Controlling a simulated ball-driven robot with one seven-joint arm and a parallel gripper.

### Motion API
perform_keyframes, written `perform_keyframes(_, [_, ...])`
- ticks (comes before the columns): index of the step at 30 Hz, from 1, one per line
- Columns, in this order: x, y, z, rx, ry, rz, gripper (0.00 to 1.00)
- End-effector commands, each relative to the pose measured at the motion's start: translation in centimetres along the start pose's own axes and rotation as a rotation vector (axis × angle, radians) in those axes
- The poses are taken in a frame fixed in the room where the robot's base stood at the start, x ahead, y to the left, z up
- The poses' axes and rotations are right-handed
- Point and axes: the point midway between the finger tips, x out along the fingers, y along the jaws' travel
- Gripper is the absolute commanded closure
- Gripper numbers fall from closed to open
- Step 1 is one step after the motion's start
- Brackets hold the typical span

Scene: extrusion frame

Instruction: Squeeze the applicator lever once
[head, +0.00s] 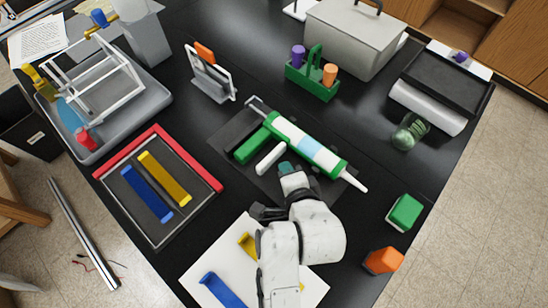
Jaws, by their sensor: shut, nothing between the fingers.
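The applicator (308,149) lies on a dark mat at the middle of the table. My gripper (284,169) is just to the right of the lever, near the barrel. Its fingers are shut with nothing held. I cannot tell whether the fingertips touch the applicator.
A red-edged tray (208,173) with blue and yellow pieces lies left. A white sheet (200,266) lies under my arm. A green caddy (312,88) and a grey box (352,40) stand behind. A green block (404,212) and an orange block (384,260) sit at the right edge.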

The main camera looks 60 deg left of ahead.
Motion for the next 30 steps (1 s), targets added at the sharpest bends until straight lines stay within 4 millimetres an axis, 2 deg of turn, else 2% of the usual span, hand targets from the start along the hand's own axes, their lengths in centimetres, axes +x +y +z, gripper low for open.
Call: perform_keyframes(30, [0.57,-0.45,0.44,0.000,0.000,0.000,1.00])
